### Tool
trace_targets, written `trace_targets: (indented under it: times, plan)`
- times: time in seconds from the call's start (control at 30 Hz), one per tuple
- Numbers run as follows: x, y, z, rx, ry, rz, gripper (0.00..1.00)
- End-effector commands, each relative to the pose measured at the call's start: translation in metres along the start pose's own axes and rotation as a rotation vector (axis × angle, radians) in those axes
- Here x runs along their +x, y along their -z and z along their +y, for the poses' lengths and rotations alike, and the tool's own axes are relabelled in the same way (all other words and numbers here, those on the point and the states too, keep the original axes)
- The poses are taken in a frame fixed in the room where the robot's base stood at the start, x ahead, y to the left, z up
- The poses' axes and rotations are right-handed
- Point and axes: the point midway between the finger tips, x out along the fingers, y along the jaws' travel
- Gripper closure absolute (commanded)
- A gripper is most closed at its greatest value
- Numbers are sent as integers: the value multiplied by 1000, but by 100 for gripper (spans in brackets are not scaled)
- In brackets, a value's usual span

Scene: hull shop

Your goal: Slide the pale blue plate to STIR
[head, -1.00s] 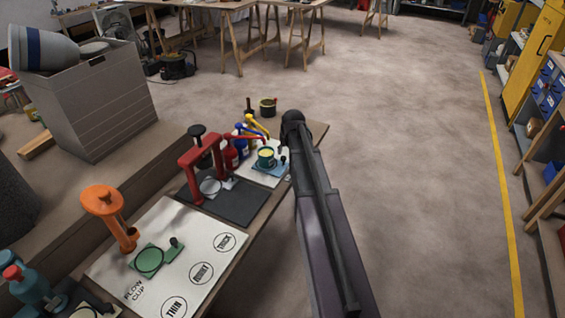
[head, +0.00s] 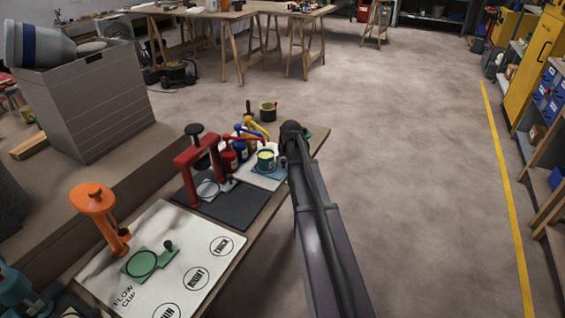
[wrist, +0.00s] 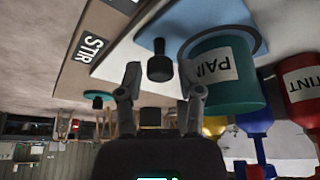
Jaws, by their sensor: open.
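The pale blue plate (wrist: 160,30) lies on a white board and has an upright black knob (wrist: 160,62). A teal tin marked PAINT (wrist: 222,75) stands on the plate. In the head view the plate (head: 257,173) shows beside my arm, with the tin (head: 265,160) on it. No grip on the knob shows. In the head view my arm hides the gripper.
Red, blue and yellow tint pumps (head: 240,146) stand close beside the tin. A red press (head: 196,170) and an orange dispenser (head: 97,212) stand further along the bench. A dark pot (head: 268,111) is at the far end. The floor right of the bench is clear.

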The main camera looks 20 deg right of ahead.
Motion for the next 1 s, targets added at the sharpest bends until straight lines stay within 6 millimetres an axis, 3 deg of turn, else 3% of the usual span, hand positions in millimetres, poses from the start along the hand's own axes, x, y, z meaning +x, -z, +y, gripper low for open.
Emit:
trace_targets:
  times: [0.23, 0.4, 0.67, 1.0]
  plan:
    - [0, 0, 0, 0, 0, 0, 55]
    - [0, 0, 0, 0, 0, 0, 100]
    - [2, 5, 5, 1, -1, 0, 100]
    - [21, 51, 52, 2, -1, 0, 100]
